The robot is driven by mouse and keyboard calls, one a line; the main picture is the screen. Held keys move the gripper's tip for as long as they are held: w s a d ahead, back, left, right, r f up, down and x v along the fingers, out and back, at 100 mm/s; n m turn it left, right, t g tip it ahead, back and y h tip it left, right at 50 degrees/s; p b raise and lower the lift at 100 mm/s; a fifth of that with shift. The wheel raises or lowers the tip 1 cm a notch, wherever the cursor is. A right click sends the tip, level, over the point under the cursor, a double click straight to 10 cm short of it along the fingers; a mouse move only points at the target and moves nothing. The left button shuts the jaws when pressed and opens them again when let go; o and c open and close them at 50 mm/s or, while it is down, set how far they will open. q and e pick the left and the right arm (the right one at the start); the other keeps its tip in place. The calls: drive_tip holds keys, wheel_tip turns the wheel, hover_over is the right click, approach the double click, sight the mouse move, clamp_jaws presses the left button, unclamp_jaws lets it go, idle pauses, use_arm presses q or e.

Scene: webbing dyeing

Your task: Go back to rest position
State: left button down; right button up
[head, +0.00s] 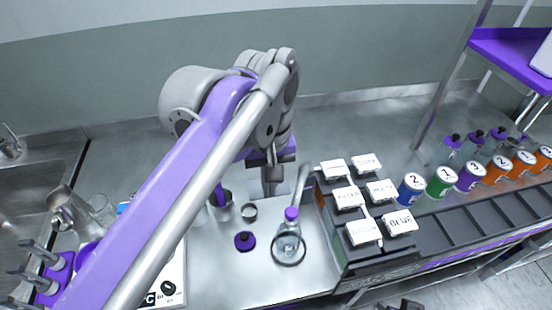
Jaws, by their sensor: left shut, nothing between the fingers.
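My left arm comes in from the lower left and reaches over the bench. My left gripper (272,184) points down above the steel worktop, shut and empty, behind the glass flask. It is partly hidden by my own arm. A dark part at the bottom edge, right of centre, may be my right gripper (402,305); its fingers cannot be made out.
White-lidded boxes (348,197), numbered cans (441,181) and a purple shelf (508,55) are right. A sink (30,190) is left.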

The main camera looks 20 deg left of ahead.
use_arm(q)
drive_tip(key=shift+a+r+p, duration=0.1)
drive_tip(key=shift+r+p, duration=0.4)
drive_tip(key=shift+r, duration=0.3)
drive_tip(key=s+a+f+m+t, duration=0.1)
drive_tip(key=s+f+m, duration=0.1)
drive_tip(key=f, duration=0.4)
drive_tip(key=s+a+f+m+t+p, duration=0.1)
drive_tip(key=s+f+m+t, duration=0.1)
drive_tip(key=f, duration=0.5)
drive_tip(key=s+a+f+m+t+p, duration=0.1)
drive_tip(key=s+a+f+m+t, duration=0.1)
drive_tip(key=f, duration=0.5)
drive_tip(key=shift+s+f, duration=0.15)
drive_tip(key=shift+s, duration=0.05)
